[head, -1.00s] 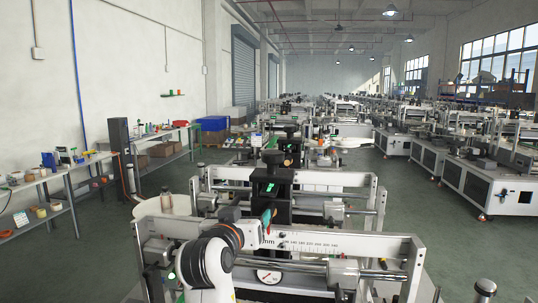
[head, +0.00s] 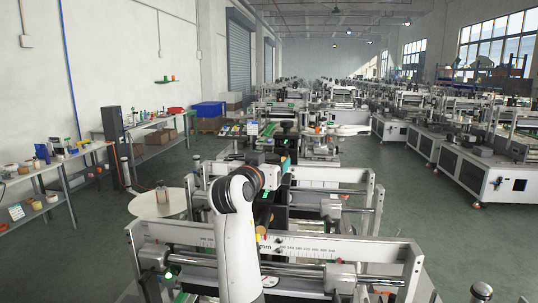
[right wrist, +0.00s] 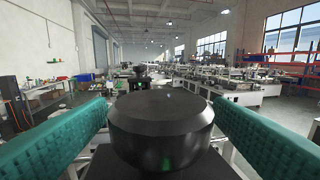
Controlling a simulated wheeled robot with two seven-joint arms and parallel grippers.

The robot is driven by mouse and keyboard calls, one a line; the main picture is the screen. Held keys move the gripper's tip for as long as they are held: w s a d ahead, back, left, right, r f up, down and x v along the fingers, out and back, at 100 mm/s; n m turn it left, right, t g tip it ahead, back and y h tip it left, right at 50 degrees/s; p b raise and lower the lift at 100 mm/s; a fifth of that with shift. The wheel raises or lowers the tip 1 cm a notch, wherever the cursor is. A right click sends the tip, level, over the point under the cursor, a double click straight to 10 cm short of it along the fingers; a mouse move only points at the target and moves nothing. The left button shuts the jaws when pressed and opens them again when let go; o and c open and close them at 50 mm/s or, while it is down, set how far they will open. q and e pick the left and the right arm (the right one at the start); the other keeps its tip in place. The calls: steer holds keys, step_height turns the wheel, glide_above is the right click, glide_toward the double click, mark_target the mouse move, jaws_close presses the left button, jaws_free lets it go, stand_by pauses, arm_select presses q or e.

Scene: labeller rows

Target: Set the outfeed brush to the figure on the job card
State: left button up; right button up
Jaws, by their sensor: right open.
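In the right wrist view a black round knob (right wrist: 160,125) on a dark block fills the middle, between the two teal finger pads of my right gripper (right wrist: 160,112). The gripper is open, with one pad on each side of the knob; I cannot tell whether they touch it. In the head view my white right arm reaches over the front machine, and its wrist hides most of the knob and right gripper (head: 283,166). A rail with a millimetre scale (head: 310,249) crosses the front; its figures are too small to read surely. No readable job card shows. My left gripper is out of view.
Steel shafts and clamp blocks (head: 339,277) lie around the front rail. More machines (head: 500,180) stand behind and to the right. Shelves with small items (head: 60,160) stand along the left wall. Green floor (head: 400,205) is free between the rows.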

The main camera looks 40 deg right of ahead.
steer(key=shift+w+d, duration=0.25)
steer(key=shift+d, duration=0.15)
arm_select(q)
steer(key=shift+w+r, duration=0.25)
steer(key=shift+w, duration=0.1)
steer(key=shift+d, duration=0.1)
arm_select(e)
steer(key=c, duration=0.9)
steer(key=shift+s+n+t+y, duration=0.1)
steer(key=shift+n+t+y, duration=0.2)
steer(key=shift+n+t, duration=0.15)
steer(key=shift+c, duration=0.2)
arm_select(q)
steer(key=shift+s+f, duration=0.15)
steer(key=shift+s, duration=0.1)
arm_select(e)
steer(key=shift+n+t+y, duration=0.4)
steer(key=shift+n+t, duration=0.05)
steer(key=shift+t, duration=0.3)
